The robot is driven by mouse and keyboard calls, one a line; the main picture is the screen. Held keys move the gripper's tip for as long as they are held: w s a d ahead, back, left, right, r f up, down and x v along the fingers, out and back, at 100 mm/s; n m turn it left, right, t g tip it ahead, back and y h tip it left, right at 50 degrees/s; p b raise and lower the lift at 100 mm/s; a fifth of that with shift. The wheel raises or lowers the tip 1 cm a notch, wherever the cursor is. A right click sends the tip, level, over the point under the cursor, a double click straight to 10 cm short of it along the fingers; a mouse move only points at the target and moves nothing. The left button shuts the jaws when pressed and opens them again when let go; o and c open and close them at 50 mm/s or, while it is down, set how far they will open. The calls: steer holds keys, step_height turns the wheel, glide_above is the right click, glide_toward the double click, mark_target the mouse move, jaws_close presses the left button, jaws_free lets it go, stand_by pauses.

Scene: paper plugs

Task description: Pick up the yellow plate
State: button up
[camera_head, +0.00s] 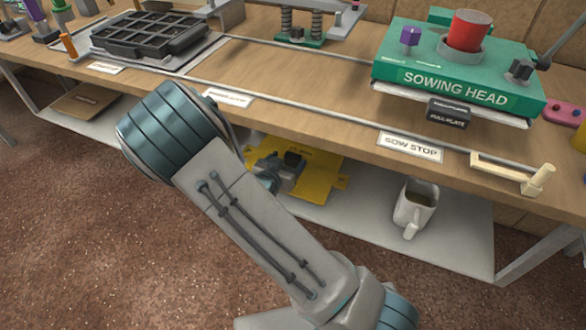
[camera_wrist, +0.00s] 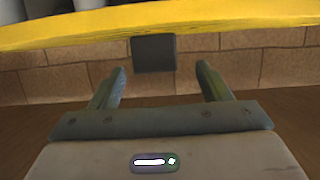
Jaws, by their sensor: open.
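The yellow plate (camera_head: 320,184) lies on the low shelf under the bench, partly hidden behind my arm and gripper. In the wrist view its yellow edge (camera_wrist: 160,24) spans the top of the picture. A dark grey block (camera_wrist: 153,53) adjoins the plate's edge there and sits just beyond and between my fingertips. My gripper (camera_wrist: 161,71) is open, with a finger on each side of the block's line and a gap to both. In the head view my gripper (camera_head: 272,172) is at the plate, and its fingertips are hard to make out.
A white mug (camera_head: 414,208) with brown liquid stands on the low shelf (camera_head: 455,233), right of the plate. The bench top (camera_head: 300,75) overhangs the shelf. It carries a green sowing head (camera_head: 440,70), a red cup (camera_head: 468,30) and a black tray (camera_head: 150,33).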

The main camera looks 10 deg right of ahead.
mark_target(295, 154)
steer(key=shift+d+b+x, duration=0.2)
steer(key=shift+b+x, duration=0.85)
steer(key=shift+x, duration=1.7)
steer(key=shift+s+r, duration=0.15)
steer(key=c, duration=1.3)
steer(key=shift+o, duration=0.2)
